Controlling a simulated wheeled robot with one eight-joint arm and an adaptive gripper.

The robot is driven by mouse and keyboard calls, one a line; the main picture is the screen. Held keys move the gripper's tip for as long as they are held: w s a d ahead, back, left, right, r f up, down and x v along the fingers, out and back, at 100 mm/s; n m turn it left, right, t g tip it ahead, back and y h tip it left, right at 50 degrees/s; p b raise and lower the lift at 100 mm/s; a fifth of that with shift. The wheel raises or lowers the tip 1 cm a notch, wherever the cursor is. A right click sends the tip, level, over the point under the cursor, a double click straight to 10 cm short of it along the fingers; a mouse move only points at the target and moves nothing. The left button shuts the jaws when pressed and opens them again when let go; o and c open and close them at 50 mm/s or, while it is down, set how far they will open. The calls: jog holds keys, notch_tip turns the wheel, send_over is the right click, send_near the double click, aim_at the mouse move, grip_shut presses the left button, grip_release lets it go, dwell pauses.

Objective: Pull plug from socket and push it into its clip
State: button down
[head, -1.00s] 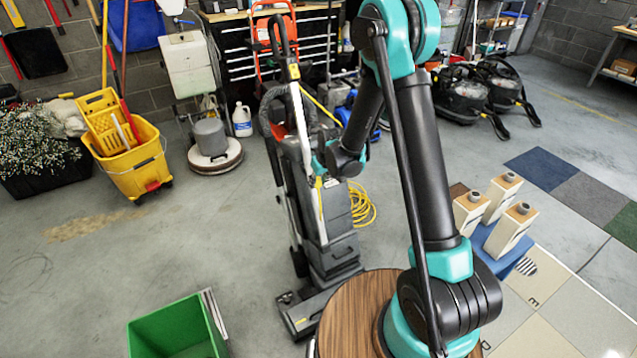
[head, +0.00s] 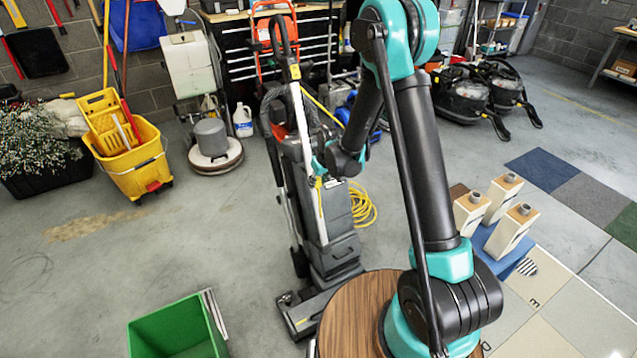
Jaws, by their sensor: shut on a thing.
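My arm reaches over a grey upright floor-cleaning machine (head: 330,225), and its dark wrist ends in a teal part (head: 319,166) beside the machine's upper body. The fingers of my gripper do not show clearly against the machine and its pale tubes. I cannot make out the plug, its socket or its clip. A small yellow piece (head: 318,183) shows on the machine just below the wrist end. A coiled yellow cord (head: 364,206) lies on the floor behind the machine.
A green bin (head: 175,330) stands at the front left, a yellow mop bucket (head: 140,165) at the left. A floor polisher (head: 214,150) is behind. Three pale blocks (head: 510,228) stand on a blue base at the right. The left-middle floor is clear.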

jog(key=shift+w+a+f, duration=0.1)
jog(key=shift+w+a, duration=0.05)
jog(key=shift+w, duration=0.05)
dwell(0.5)
jog(key=c, duration=1.1)
grip_release()
jog(key=shift+o, duration=0.2)
